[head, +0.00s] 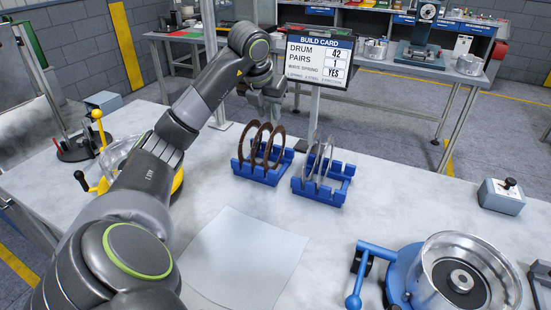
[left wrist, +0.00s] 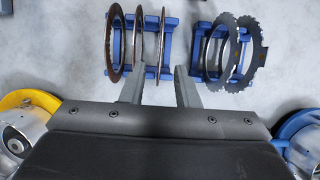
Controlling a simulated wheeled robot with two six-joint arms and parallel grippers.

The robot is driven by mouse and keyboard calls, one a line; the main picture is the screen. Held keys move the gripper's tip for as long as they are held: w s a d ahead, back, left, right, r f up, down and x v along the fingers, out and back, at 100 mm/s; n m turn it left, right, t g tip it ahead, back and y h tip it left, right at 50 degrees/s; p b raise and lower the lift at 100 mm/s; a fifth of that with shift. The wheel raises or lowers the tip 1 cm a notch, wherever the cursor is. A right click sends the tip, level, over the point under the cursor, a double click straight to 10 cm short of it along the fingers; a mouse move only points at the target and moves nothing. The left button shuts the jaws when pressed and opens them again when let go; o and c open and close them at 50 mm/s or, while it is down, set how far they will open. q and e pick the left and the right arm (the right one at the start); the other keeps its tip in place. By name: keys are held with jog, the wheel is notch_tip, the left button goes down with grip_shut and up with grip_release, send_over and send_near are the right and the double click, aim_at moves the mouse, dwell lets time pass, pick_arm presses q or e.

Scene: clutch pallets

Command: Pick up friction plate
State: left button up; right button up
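Three brown ring-shaped friction plates (head: 256,146) stand on edge in the left blue rack (head: 262,178). They also show in the left wrist view (left wrist: 116,62), with the rack (left wrist: 170,72) under them. My left gripper (head: 268,116) is above and behind this rack in the head view. In the left wrist view its two fingers (left wrist: 160,85) are apart with nothing held between them. The rightmost friction plate lies ahead of the gap between the fingertips; I cannot tell the height between them. My right gripper is in neither view.
A second blue rack (head: 324,186) beside it holds grey toothed plates (head: 318,160). A white sheet (head: 245,255) lies in front. A metal drum on a blue fixture (head: 405,270) is at lower right. A build card screen (head: 318,57) stands behind. A grey box (head: 501,197) sits right.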

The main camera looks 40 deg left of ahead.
aim_at(275, 130)
pick_arm(q)
jog(key=p+x, duration=0.2)
jog(key=x, duration=0.6)
jog(key=shift+w, duration=0.2)
jog(key=shift+w+f, duration=0.2)
jog(key=shift+f, duration=0.25)
grip_shut()
